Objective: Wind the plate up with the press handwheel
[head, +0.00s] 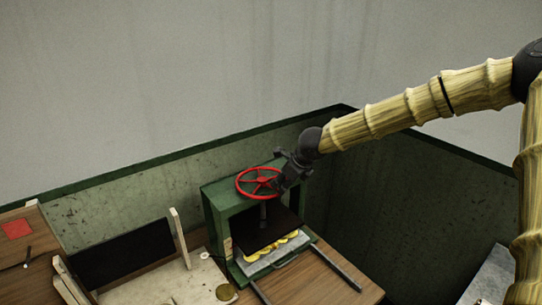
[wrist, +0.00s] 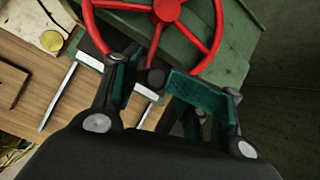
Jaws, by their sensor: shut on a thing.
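The red press handwheel (head: 262,182) lies flat on top of the green press frame (head: 216,222). In the wrist view the handwheel (wrist: 167,10) shows its hub, spokes and near rim. My gripper (head: 284,181) is at the right side of the wheel. In the wrist view my gripper (wrist: 153,80) has its teal pads on either side of a small dark knob (wrist: 151,78) at the wheel's rim, shut on it; the contact is partly hidden. The dark plate (head: 268,231) hangs inside the frame below the screw, above a pale tray with several yellow pieces (head: 272,246).
Two metal rails (head: 337,266) run forward from the press over the wooden table (head: 302,282). A pale board (head: 158,288) with an upright post (head: 180,238) and a round brass disc (head: 226,292) lies left. Green wall panels stand close behind and right.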

